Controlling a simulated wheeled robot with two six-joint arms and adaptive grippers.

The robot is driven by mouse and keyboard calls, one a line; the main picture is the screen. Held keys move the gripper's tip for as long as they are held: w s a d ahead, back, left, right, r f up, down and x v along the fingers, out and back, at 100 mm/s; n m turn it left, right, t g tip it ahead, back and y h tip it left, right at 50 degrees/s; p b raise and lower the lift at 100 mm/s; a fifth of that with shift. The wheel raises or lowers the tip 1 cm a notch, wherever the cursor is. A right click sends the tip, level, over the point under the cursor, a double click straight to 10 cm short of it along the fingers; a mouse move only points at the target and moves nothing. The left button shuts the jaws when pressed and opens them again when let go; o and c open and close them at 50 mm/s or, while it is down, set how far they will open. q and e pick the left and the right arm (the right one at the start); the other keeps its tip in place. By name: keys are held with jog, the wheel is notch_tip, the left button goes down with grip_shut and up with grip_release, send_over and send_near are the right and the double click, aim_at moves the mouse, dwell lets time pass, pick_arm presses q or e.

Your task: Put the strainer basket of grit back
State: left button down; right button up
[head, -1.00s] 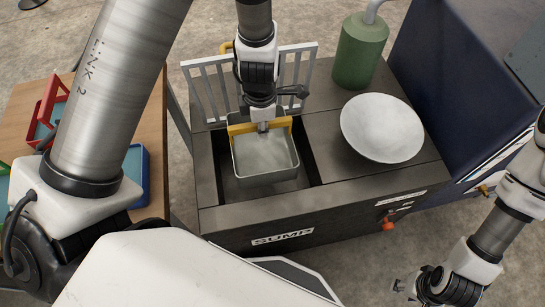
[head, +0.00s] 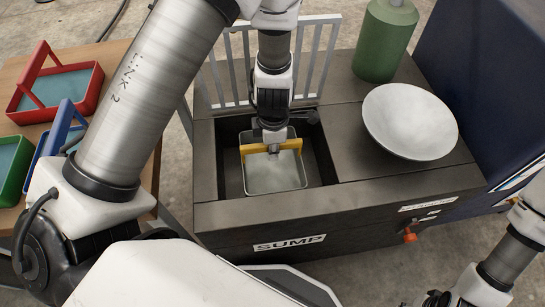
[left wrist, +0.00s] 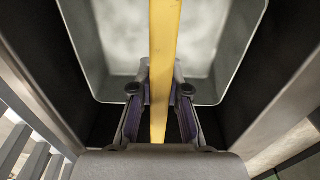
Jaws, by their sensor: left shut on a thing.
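The strainer basket (head: 277,183) is a grey square tub with pale grit in it and a yellow handle (head: 291,146). It sits upright within the dark opening of the sump (head: 224,173), with black well showing around it. Whether it touches the bottom is hidden. My left gripper (head: 273,149) is shut on the yellow handle from above. In the left wrist view the handle (left wrist: 164,60) runs between the fingers, and the basket wall (left wrist: 85,55) shows beyond. My right gripper (head: 430,300) is at the bottom edge, partly cut off and too small to judge.
A white bowl (head: 410,122) and a green canister (head: 385,40) stand on the sump top. A grey rack (head: 232,70) rises behind the opening. Red (head: 75,92), blue and green trays are on a wooden table at left. A dark blue cabinet (head: 480,90) stands at right.

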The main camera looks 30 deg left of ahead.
pick_arm(q)
notch_tip(320, 180, down, 3)
jog(key=shift+r+b, duration=0.15)
jog(key=shift+b, duration=0.45)
jog(key=shift+r, duration=0.15)
jog(key=c, duration=1.2)
grip_release()
jog(key=shift+o, duration=0.2)
notch_tip(320, 180, up, 12)
jog(key=p, duration=0.7)
jog(key=shift+f, duration=0.25)
jog(key=shift+r, duration=0.3)
